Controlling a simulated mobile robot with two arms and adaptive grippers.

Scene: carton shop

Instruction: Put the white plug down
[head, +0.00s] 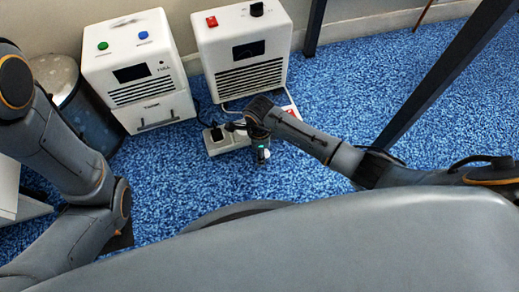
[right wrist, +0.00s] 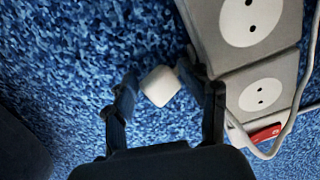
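The white plug (right wrist: 160,86) sits between the two fingers of my right gripper (right wrist: 165,88) in the right wrist view, with a finger against each side. In the head view this gripper (head: 262,153) points down over the blue carpet, just in front of the power strip (head: 230,142). The plug is too small to make out clearly there. The right wrist view shows two empty round sockets on the grey strip (right wrist: 227,58), to the right of the plug. I cannot tell the plug's height above the carpet. My left arm shows at the left of the head view, but its gripper does not.
Two white machines (head: 140,70) and (head: 243,55) stand against the wall behind the strip. A black plug (head: 216,134) is in the strip's left end. A red switch (right wrist: 266,134) and white cable lie beside the sockets. Carpet in front is clear.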

